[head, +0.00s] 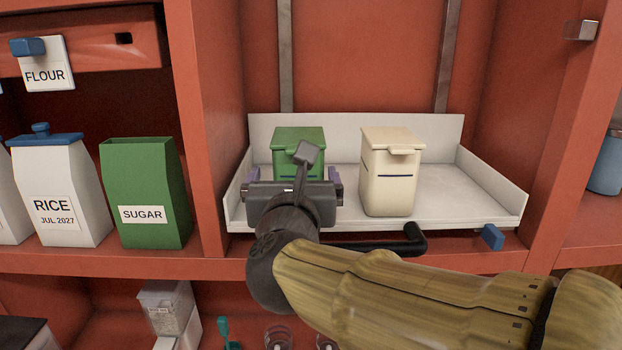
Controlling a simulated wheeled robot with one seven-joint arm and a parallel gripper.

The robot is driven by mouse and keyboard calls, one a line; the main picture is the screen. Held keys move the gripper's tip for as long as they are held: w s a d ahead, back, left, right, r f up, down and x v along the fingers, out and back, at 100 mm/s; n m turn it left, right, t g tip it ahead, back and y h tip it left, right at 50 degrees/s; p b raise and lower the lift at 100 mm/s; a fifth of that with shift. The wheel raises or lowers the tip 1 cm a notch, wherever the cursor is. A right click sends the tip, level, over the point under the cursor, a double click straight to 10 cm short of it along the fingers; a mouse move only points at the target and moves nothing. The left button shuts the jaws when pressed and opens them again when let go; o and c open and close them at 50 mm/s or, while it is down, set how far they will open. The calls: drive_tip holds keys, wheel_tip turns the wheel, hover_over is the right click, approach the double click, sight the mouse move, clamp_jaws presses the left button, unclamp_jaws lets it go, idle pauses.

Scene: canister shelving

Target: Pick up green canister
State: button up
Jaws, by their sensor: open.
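The green canister (298,140) stands upright on the white tray shelf (455,203), left of centre. Only its lid and upper front show; my gripper hides its lower part. My gripper (294,180) is in front of the canister, with one purple finger showing on each side of it. The jaws are open. Whether the fingers reach alongside the canister or stop short of it, I cannot tell.
A cream canister (389,172) stands close to the right of the green one. The tray has raised side and back walls, with free room at its right. A black handle (410,240) and a blue knob (491,237) are at its front. A green sugar container (145,193) and a white rice container (60,190) stand in the left bay.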

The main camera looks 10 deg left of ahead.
sight(298, 135)
drive_tip(key=p+x, duration=0.2)
drive_tip(key=x, duration=0.1)
drive_tip(key=p+x, duration=0.1)
drive_tip(key=shift+w+d+r, duration=0.2)
drive_tip(key=shift+w+d, duration=0.1)
drive_tip(key=shift+w, duration=0.15)
drive_tip(key=shift+w+a+f, duration=0.1)
drive_tip(key=shift+w+f, duration=0.05)
drive_tip(key=shift+w, duration=0.15)
drive_tip(key=shift+s, duration=0.1)
drive_tip(key=c, duration=1.4)
drive_tip(key=shift+o, duration=0.2)
wheel_tip(298, 135, up, 10)
drive_tip(key=shift+r, duration=0.1)
